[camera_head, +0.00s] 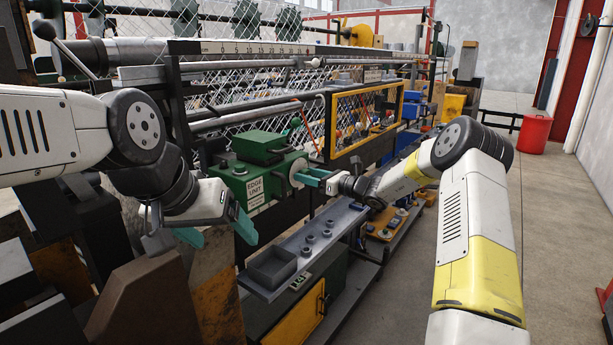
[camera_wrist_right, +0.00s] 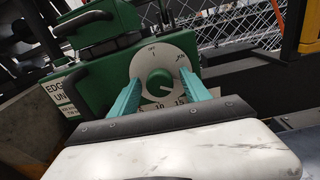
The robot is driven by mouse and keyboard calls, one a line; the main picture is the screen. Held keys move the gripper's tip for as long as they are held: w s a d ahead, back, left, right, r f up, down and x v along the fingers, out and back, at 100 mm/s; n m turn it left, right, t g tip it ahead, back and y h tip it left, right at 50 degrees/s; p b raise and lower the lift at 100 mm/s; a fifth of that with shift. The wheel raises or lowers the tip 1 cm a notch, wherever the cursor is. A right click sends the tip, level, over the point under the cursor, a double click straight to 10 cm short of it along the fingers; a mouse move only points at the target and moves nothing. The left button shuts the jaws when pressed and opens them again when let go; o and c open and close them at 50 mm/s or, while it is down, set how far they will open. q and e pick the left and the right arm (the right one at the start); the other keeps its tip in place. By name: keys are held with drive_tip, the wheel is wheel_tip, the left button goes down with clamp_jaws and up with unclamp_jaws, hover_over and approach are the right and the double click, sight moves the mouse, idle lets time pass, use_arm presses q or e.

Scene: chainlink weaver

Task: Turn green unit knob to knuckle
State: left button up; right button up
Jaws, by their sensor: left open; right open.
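The green edge unit (camera_head: 262,182) is mounted on the front of the weaving machine, with an "EDGE UNIT" label. Its white dial (camera_head: 296,170) faces right, towards my right gripper (camera_head: 308,177). My right gripper (camera_wrist_right: 160,76) is open, one teal finger on each side of the knob, with gaps visible. Whether the tips reach the knob's depth is unclear. My left gripper (camera_head: 218,230) is open and empty, left of and below the unit.
A grey shelf with a tray (camera_head: 272,268) and several round fittings runs below the unit. A yellow-framed panel (camera_head: 365,118) stands right of the unit. Chain-link mesh (camera_head: 245,120) lies behind. Brown and dark blocks crowd the lower left.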

drive_tip(key=shift+w+a, duration=0.2)
drive_tip(key=shift+a, duration=0.1)
clamp_jaws()
drive_tip(key=shift+n, duration=0.3)
drive_tip(key=n, duration=1)
drive_tip(key=shift+s+f+n+h, duration=0.1)
drive_tip(key=shift+n+h, duration=0.2)
drive_tip(key=shift+n, duration=0.1)
idle(0.3)
